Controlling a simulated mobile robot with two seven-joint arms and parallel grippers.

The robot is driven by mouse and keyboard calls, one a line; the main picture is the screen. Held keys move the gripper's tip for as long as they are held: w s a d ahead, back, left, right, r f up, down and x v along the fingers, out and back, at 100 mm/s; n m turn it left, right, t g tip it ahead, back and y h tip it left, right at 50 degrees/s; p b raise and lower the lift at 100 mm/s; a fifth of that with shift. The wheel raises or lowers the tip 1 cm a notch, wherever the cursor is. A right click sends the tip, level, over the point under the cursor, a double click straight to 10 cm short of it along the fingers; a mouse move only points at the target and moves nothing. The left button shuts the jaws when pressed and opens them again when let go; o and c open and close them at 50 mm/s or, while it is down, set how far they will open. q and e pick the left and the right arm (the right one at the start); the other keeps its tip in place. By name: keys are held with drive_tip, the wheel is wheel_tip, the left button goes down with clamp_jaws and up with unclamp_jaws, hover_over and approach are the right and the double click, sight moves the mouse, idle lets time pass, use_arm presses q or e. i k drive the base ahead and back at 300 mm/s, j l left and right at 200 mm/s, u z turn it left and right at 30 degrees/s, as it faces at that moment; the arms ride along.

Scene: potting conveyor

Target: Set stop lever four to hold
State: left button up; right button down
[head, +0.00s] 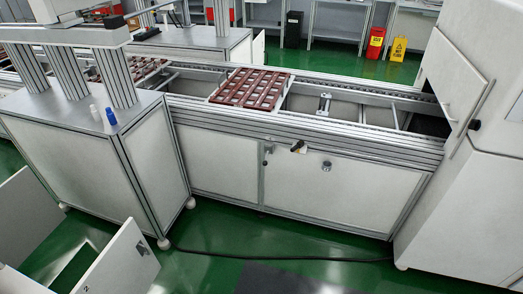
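A small black-handled lever (298,146) sticks out from the front rail of the conveyor (360,147), a little right of the middle of the view. A pale plate or mount shows beside it. Its number and its set position are too small to read. A round metal knob or lock (327,165) sits on the white panel to its right, and a small dark fitting (268,149) sits to its left. Neither of my grippers is in view, and nothing touches the lever.
A brown slotted tray (250,88) lies on the conveyor. A white cabinet (150,150) with blue (111,117) and white (95,112) bottles stands left. Open white panels (115,262) are lower left. A white machine (475,200) stands right. A black cable (290,258) crosses the green floor.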

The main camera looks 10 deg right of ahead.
sight(265, 162)
drive_tip(key=i+l+u, duration=0.15)
drive_tip(key=i, duration=0.4)
drive_tip(key=i+l+u, duration=0.1)
drive_tip(key=i+l, duration=0.15)
drive_tip(key=i, duration=0.25)
drive_tip(key=i+l+u, duration=0.15)
drive_tip(key=i, duration=0.4)
drive_tip(key=l, duration=0.1)
